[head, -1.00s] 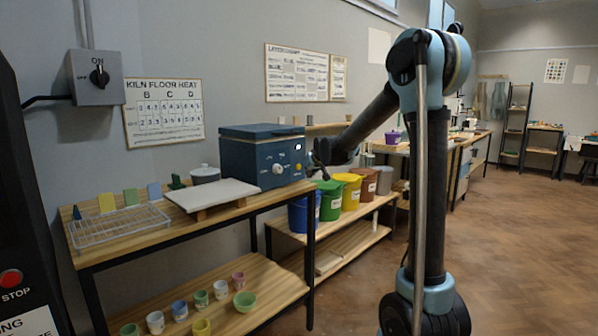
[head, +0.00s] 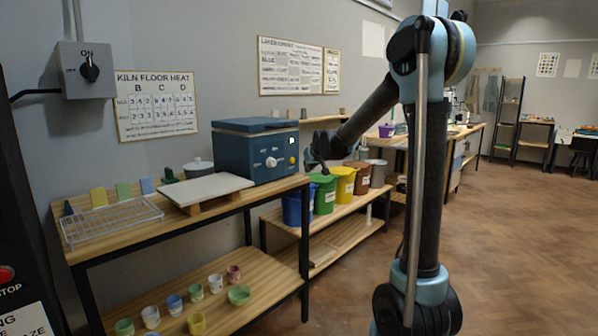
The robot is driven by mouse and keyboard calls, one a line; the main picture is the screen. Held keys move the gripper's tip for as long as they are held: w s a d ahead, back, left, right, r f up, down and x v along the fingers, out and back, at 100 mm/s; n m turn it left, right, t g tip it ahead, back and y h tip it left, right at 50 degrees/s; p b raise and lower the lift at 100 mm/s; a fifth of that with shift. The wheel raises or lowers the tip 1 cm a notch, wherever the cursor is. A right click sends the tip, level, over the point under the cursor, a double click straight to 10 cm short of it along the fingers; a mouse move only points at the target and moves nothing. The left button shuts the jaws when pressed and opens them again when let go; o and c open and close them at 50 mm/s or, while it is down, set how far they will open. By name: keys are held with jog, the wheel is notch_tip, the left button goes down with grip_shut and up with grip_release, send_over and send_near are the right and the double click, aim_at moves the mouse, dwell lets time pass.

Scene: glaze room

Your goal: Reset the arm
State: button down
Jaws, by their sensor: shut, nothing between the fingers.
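My gripper (head: 318,158) shows in the head view at the end of my arm, just right of the blue kiln box (head: 246,150). It is small and dark here, with its fingers shut and nothing between them. It hangs in the air above or in front of the buckets, apart from the kiln's knobs as far as I can tell. My arm (head: 425,150) stands tall at the right of centre, with its forearm reaching down and left.
The wooden bench (head: 180,222) holds a wire rack (head: 112,220) and a white slab (head: 207,189). Small cups and a green bowl (head: 239,294) stand on its lower shelf. Blue, green (head: 324,193), yellow and brown buckets stand behind my gripper. Open floor (head: 530,240) lies at right.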

jog(key=s+d+f+m+g+h, duration=0.1)
jog(key=s+d+f+g, duration=0.1)
jog(key=s+d, duration=0.85)
jog(key=s+d+f+m+g+h, duration=0.15)
jog(key=s+d, duration=0.55)
jog(key=s, duration=0.7)
jog(key=s+d+f+g, duration=0.1)
jog(key=s+f, duration=0.3)
jog(key=s, duration=0.4)
jog(key=s+d+f+m+g+h, duration=0.1)
jog(key=s+d+f, duration=0.3)
jog(key=s, duration=0.5)
jog(key=s+d+f+g, duration=0.2)
jog(key=s+f, duration=0.3)
jog(key=s, duration=0.4)
jog(key=shift+d+f+m, duration=0.35)
jog(key=shift+d+f, duration=0.05)
jog(key=shift+d, duration=0.3)
jog(key=shift+w+f, duration=0.2)
jog(key=shift+w, duration=0.3)
